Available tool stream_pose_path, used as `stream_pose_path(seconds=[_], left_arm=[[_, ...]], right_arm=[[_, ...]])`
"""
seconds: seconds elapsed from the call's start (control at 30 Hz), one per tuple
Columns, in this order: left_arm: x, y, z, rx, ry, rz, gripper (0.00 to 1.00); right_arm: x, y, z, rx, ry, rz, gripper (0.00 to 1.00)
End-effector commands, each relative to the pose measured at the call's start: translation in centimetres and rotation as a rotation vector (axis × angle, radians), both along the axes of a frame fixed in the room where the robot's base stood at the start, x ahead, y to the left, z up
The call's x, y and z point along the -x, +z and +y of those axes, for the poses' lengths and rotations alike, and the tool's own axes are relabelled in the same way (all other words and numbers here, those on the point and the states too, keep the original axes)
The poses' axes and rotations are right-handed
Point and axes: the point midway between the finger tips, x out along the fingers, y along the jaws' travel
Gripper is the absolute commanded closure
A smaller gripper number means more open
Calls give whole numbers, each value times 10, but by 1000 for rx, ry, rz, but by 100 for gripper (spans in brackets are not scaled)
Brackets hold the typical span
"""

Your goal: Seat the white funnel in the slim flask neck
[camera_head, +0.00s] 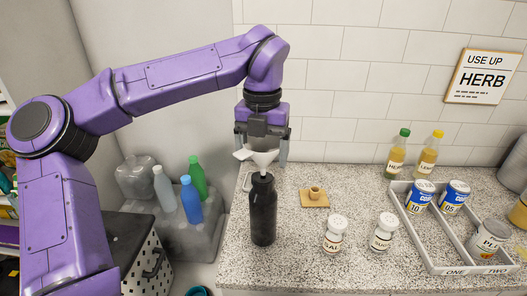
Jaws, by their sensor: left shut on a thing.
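The white funnel (265,157) is in my left gripper (262,155), which comes down from above at the left part of the counter. A pale tab of the funnel shows by the left finger. The slim black flask (263,212) stands upright on the counter directly below. The funnel's spout points down at the flask's top and overlaps it in the picture. I cannot tell whether the spout is inside the neck or just in front of or above it. My right gripper is not in view.
A small tan piece on a square base (315,198) and two white-lidded jars (335,234) (383,232) stand right of the flask. A grey divided tray (427,253) holds cans at the right. Two bottles (397,155) (427,156) stand by the wall. The front counter is clear.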

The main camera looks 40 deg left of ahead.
Motion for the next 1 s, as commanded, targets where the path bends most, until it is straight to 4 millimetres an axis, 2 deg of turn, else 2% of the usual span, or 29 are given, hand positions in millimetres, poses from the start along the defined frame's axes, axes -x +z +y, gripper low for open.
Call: stream_pose_path(seconds=[0.33, 1.0], left_arm=[[0, -1, 0, 0, 0, 0, 48], [0, -18, 0, 0, 0, 0, 48]], right_arm=[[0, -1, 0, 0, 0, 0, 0], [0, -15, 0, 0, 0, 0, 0]])
